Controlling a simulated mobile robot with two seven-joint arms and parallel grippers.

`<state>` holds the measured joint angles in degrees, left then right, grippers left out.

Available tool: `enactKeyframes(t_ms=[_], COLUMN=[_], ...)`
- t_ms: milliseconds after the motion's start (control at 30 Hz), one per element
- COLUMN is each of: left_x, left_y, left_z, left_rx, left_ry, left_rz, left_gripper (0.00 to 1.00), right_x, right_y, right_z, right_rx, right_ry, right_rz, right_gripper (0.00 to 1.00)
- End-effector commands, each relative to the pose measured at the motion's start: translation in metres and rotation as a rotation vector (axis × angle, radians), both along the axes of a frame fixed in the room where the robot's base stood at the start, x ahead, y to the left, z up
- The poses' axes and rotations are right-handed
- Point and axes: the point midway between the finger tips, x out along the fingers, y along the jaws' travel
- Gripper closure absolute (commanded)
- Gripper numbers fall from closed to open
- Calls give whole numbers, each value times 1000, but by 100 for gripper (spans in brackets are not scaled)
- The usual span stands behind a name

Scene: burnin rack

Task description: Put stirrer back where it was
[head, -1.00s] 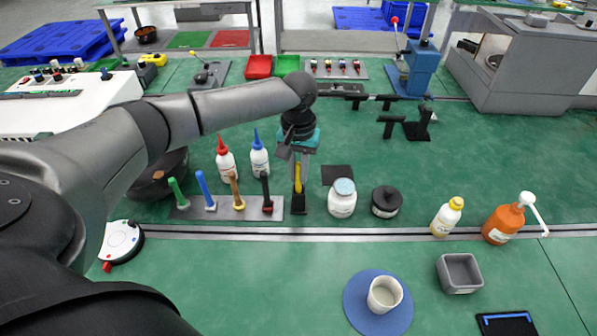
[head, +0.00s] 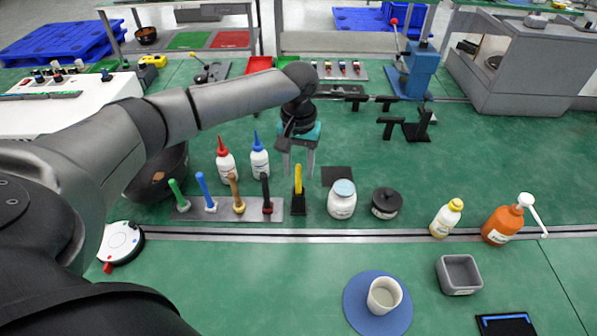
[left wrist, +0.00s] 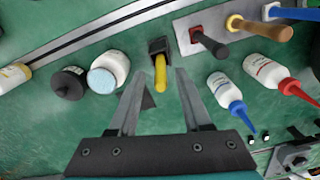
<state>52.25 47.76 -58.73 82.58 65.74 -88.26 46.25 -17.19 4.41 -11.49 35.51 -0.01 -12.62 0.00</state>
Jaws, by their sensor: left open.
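The stirrer seems to be the stick with the yellow handle (head: 298,181), standing upright in a small black holder (head: 298,206) right of the tool rack. In the left wrist view the yellow handle (left wrist: 160,74) rises from the black holder (left wrist: 159,46). My left gripper (head: 298,170) is open, its fingers spread just above and behind the handle's top. In the left wrist view the handle's end shows between the open fingertips (left wrist: 159,80), with gaps on both sides. My right gripper is not in view.
A tool rack (head: 223,214) with several coloured handles stands left of the holder. Two squeeze bottles (head: 260,162) are behind it. A white jar (head: 342,202) and black pot (head: 386,204) stand to the right. A cup (head: 384,296) sits on a blue mat (head: 358,318) in front.

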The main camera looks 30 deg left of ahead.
Motion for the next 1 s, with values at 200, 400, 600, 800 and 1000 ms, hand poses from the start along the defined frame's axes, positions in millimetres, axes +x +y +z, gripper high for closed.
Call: enactKeyframes(t_ms=[200,400,600,800,1000], left_x=[1,1,0,0,0], left_y=[0,0,0,0,0], left_z=[52,85,98,98,98], left_rx=[0,0,1,0,0], left_ry=[-4,-2,0,0,0], left_rz=[1,1,1,1,1], left_gripper=[51,51,51,51,51], right_x=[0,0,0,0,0], right_y=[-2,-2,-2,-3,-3], right_z=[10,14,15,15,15], right_rx=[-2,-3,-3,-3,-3], right_ry=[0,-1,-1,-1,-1], right_rz=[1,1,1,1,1], right_gripper=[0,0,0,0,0])
